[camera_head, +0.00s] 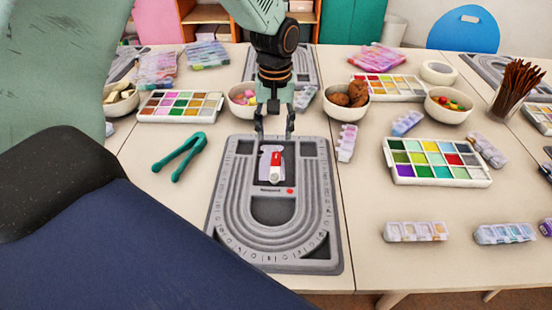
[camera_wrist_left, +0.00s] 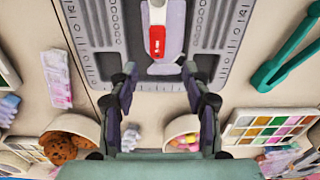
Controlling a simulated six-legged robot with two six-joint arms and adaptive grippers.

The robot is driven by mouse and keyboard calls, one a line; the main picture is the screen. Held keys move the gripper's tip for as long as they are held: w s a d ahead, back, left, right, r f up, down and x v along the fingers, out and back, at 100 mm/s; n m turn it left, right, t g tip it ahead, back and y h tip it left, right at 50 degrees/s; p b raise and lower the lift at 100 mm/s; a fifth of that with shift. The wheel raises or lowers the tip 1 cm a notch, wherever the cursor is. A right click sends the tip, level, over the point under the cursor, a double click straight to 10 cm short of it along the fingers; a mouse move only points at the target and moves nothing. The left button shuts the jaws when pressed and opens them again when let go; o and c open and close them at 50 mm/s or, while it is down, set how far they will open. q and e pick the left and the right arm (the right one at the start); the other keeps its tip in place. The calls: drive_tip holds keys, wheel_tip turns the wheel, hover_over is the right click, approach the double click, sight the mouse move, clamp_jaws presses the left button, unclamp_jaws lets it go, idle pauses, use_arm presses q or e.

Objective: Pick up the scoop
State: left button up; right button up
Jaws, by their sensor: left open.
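The scoop (camera_head: 265,165) lies on the grey bead board (camera_head: 327,225), near the board's far end. It looks pale grey, with a white and red part along it. In the left wrist view the scoop (camera_wrist_left: 172,15) lies just beyond the fingertips, about centred between them. My left gripper (camera_head: 275,131) points down at the far edge of the board, fingers apart and empty. It also shows in the left wrist view (camera_wrist_left: 160,71), with the scoop's near end close to the gap. My right gripper is not in view.
Green tweezers (camera_head: 180,156) lie left of the board. A narrow bead box (camera_head: 347,142) lies close on its right. Behind stand a bowl of pink and yellow beads (camera_head: 238,98), a bowl of brown cookie-like pieces (camera_head: 346,104) and paint-like bead trays (camera_head: 181,106).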

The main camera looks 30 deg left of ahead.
sight(276, 156)
use_arm(q)
drive_tip(key=shift+d, duration=0.2)
drive_tip(key=shift+s+f, duration=0.1)
drive_tip(key=shift+f, duration=0.25)
drive_tip(key=shift+s+a+f+b, duration=0.1)
drive_tip(key=shift+a+f+b, duration=0.1)
drive_tip(key=shift+f, duration=0.25)
drive_tip(key=shift+s+a+f+b, duration=0.1)
drive_tip(key=shift+f+b, duration=0.1)
drive_tip(key=shift+f, duration=0.25)
drive_tip(key=shift+w+f, duration=0.1)
drive_tip(key=shift+f, duration=0.2)
drive_tip(key=f+b, duration=0.1)
drive_tip(key=f, duration=0.1)
drive_tip(key=d+f, duration=0.1)
drive_tip(key=f, duration=0.1)
drive_tip(key=shift+w+f+b, duration=0.15)
drive_tip(key=shift+b, duration=0.2)
drive_tip(key=shift+a+f, duration=0.15)
drive_tip(key=shift+a, duration=0.15)
drive_tip(key=shift+w+d, duration=0.1)
drive_tip(key=shift+d, duration=0.1)
drive_tip(key=c, duration=0.3)
drive_tip(key=shift+a, duration=0.15)
drive_tip(key=c, duration=0.4)
drive_tip(key=shift+c, duration=1.4)
